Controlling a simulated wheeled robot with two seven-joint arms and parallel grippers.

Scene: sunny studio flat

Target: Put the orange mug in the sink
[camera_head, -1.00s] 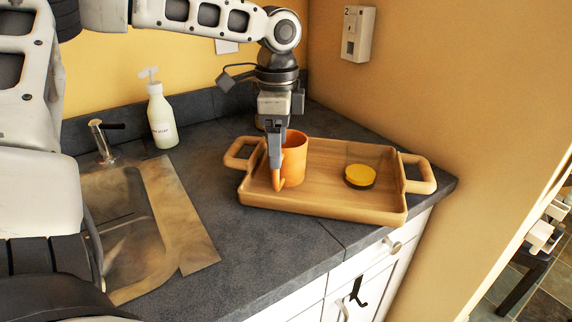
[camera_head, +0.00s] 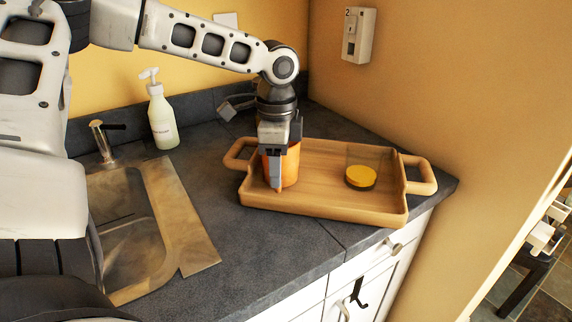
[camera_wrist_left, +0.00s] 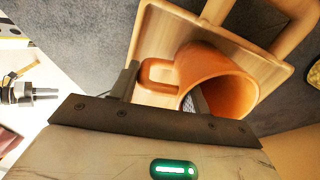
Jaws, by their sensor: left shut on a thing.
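The orange mug (camera_head: 291,166) stands upright in the left part of the wooden tray, partly hidden behind my left gripper (camera_head: 276,184). The gripper points down and is shut on the mug at its handle side. In the left wrist view, the mug (camera_wrist_left: 225,88) shows its open rim and its handle. One finger is beside the handle and the other is at the mug's wall. The sink (camera_head: 135,245) is a metal basin at the left of the counter, partly covered by my arm.
A tap (camera_head: 101,140) and a white soap bottle (camera_head: 161,118) stand behind the sink. The dark counter (camera_head: 255,245) between sink and tray is clear. A wall box (camera_head: 358,35) hangs at the back right.

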